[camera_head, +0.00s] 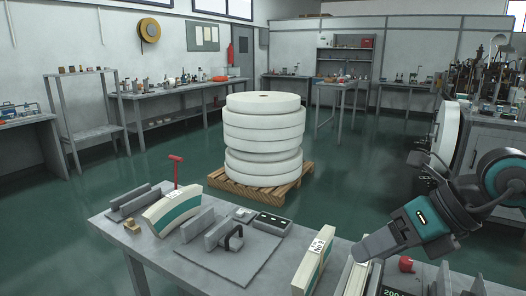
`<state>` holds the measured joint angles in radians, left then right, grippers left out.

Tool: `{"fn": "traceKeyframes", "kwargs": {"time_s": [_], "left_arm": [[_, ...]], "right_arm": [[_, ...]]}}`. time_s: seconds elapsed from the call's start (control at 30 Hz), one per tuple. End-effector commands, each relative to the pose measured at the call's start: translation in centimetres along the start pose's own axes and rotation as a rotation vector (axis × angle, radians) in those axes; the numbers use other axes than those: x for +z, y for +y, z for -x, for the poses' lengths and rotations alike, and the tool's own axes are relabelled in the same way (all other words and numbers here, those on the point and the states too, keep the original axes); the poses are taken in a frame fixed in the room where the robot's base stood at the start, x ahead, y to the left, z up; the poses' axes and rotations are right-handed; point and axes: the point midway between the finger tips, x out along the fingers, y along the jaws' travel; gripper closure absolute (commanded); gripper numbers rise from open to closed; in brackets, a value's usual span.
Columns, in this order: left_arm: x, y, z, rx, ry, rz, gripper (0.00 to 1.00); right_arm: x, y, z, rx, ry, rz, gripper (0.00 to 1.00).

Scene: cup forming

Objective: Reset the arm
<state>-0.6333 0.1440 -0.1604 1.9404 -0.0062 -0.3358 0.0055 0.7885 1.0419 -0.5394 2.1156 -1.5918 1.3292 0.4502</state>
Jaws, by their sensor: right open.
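My right arm (470,200) comes in from the right, and its gripper (362,252) points down and left over the right part of the workbench (190,266). The gripper is open. Its fingers overlap in this view, and I cannot tell whether it touches the pale upright block behind it. My left gripper is not in view.
A white block labelled "No" (310,268) stands left of my right gripper. The bench also holds a curved cream-and-green piece (172,212), a red-handled tool (176,172) and a black-handled plate (232,240). Large white discs (264,132) are stacked on a wooden pallet (250,192) behind.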

Motion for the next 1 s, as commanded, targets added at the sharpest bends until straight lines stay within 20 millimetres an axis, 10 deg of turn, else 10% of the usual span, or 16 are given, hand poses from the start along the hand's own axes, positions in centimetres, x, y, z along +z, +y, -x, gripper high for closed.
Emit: {"fn": "traceKeyframes", "kwargs": {"time_s": [0.2, 0.4, 0.57, 0.73, 1.0], "left_arm": [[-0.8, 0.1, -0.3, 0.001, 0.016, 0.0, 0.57], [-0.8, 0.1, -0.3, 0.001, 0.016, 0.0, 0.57], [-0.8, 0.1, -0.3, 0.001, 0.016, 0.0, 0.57], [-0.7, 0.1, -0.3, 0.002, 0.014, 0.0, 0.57], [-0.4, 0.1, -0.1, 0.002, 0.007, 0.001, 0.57]], "right_arm": [[1.7, 10.8, -2.1, 0.58, -0.231, -0.129, 0.4], [4.9, 14.3, 0.9, 1.001, -0.518, -0.462, 0.4], [6.9, 11.3, 3.0, 1.196, -0.764, -0.859, 0.4], [5.9, 4.2, 2.4, 1.227, -1.004, -1.376, 0.4], [-5.3, -6.0, -4.7, 0.835, -1.215, -2.276, 0.4]]}}
